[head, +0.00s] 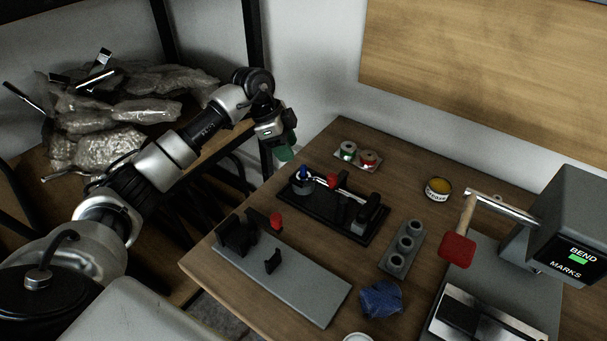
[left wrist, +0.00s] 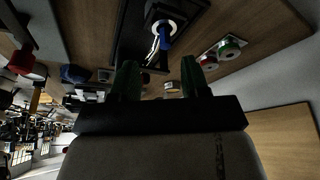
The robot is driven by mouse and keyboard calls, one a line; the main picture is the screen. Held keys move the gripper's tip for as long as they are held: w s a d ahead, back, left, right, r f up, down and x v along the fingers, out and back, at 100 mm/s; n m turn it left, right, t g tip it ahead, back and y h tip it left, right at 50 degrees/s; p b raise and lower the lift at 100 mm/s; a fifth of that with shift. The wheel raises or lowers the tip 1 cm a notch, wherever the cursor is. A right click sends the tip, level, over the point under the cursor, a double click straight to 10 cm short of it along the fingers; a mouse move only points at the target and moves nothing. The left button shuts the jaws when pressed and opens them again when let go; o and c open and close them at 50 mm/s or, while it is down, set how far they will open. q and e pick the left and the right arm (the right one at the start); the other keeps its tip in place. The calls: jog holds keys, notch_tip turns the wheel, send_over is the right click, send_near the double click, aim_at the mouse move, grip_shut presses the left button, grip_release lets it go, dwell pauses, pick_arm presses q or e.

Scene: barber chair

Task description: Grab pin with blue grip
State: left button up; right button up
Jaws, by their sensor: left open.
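The pin with the blue grip (head: 303,173) stands at the left end of a black fixture (head: 348,233) on the wooden table. In the left wrist view the blue grip (left wrist: 165,31) shows beyond the fingers, near the top middle, with a pale ring around its base. My left gripper (head: 285,153) hangs above and to the left of the fixture, near the table's back left edge. Its green fingers (left wrist: 158,77) are apart with nothing held between them. They are clear of the pin. My right gripper does not show.
A red part (head: 333,180) sits beside the pin on the fixture. Red and green spools (head: 358,156) lie behind it. A grey plate (head: 280,279) with black uprights is in front. A yellow tin (head: 438,188), blue cloth (head: 381,299) and bending machine (head: 570,225) stand to the right.

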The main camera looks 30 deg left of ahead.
aim_at(302, 166)
pick_arm(q)
jog(key=x, duration=0.5)
jog(key=w+x, duration=0.1)
jog(key=x, duration=0.1)
jog(key=shift+d+p, duration=0.35)
jog(key=shift+c, duration=0.3)
grip_shut()
